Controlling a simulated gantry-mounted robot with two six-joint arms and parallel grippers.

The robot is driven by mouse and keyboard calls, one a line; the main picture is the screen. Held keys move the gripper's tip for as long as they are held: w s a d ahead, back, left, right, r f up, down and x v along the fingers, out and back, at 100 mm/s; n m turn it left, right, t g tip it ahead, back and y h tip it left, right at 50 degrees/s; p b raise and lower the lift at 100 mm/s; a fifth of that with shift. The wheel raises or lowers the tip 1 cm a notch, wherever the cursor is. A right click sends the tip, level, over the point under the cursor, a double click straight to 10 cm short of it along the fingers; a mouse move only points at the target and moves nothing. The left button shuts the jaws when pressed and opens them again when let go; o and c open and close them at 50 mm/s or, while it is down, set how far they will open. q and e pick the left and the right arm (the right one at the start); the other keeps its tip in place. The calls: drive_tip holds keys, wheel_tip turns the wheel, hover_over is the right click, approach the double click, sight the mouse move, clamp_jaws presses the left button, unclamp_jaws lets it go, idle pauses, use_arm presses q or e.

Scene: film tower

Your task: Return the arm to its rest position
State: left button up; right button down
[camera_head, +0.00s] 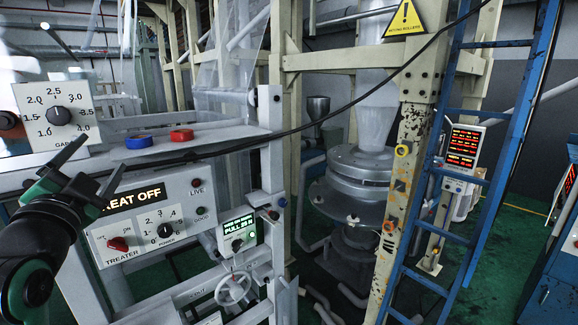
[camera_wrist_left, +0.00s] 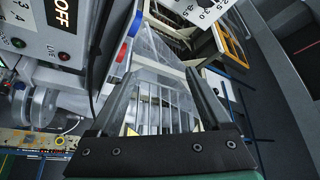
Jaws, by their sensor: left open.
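My left gripper (camera_head: 102,154) comes in from the left in the head view, in front of the treater panel (camera_head: 150,214). Its two dark fingers are spread apart with nothing between them. In the left wrist view the open gripper (camera_wrist_left: 162,76) shows both fingers apart, with clear film and white bars seen beyond the gap. The fingertips overlap the panel's upper left in the head view; I cannot tell how far in front of it they are. My right gripper is in neither view.
A gauge dial box (camera_head: 62,116) stands above the gripper. A blue block (camera_head: 139,142) and a red block (camera_head: 181,135) sit on the ledge. A black cable (camera_head: 330,122) crosses the view. A blue ladder (camera_head: 470,170) stands right. Green floor (camera_head: 497,235) is open beyond it.

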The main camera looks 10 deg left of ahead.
use_arm(q)
drive_tip(key=s+d+r+t+h, duration=0.1)
drive_tip(key=s+d+t+h, duration=0.2)
drive_tip(key=d, duration=0.4)
drive_tip(key=s+d+r+n+t+h, duration=0.1)
drive_tip(key=s+d+h, duration=0.1)
drive_tip(key=s+d, duration=0.3)
drive_tip(key=s+d+r+t+h, duration=0.1)
drive_tip(key=s+d+t+h, duration=0.15)
drive_tip(key=d, duration=0.55)
drive_tip(key=s+r+n+t+h, duration=0.1)
drive_tip(key=s+r+n+h, duration=0.1)
drive_tip(key=s+n, duration=0.3)
drive_tip(key=s+d+r, duration=0.1)
drive_tip(key=s, duration=0.2)
drive_tip(key=shift+r, duration=0.2)
drive_tip(key=shift+t, duration=0.25)
